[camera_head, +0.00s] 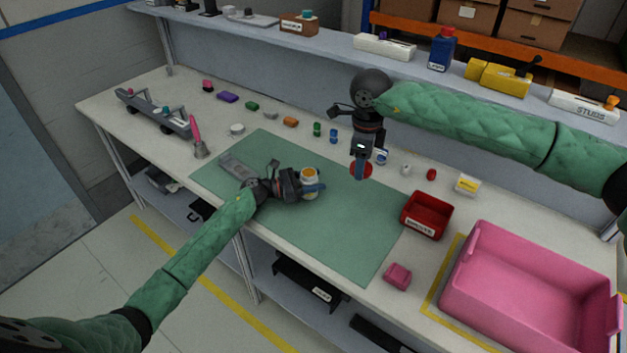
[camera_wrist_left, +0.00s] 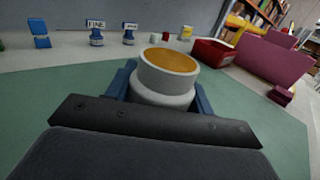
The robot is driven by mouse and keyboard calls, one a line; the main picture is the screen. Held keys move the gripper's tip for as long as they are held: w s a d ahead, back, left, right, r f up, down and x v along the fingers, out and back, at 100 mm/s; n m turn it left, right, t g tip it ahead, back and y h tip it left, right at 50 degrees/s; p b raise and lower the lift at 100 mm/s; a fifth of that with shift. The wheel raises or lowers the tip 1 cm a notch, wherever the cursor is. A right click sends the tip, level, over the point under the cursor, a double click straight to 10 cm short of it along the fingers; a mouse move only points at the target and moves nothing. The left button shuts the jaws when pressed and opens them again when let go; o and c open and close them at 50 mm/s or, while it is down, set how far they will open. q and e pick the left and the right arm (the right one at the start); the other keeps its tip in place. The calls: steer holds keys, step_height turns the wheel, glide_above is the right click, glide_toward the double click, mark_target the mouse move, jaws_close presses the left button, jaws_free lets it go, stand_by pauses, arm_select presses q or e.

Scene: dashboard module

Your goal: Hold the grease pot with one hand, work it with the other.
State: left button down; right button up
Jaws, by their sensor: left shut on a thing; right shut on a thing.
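In the left wrist view the pot (camera_wrist_left: 167,77) stands upright and open at the top, with orange-yellow grease inside. My left gripper (camera_head: 312,188) is shut around the pot's body over the green mat, its blue fingers on either side. My right gripper (camera_head: 361,164) points down, to the right of the pot and apart from it. It is shut on a round red piece (camera_head: 361,171), which looks like a lid; the fingers partly hide it.
The green mat (camera_head: 340,235) is mostly clear in front. A red bin (camera_head: 426,216) and a large pink crate (camera_head: 535,290) stand to the right, with a small pink block (camera_head: 397,276) near the front edge. Several small jars and blocks line the back.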

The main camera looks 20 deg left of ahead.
arm_select(q)
steer(key=c, duration=0.6)
jaws_free()
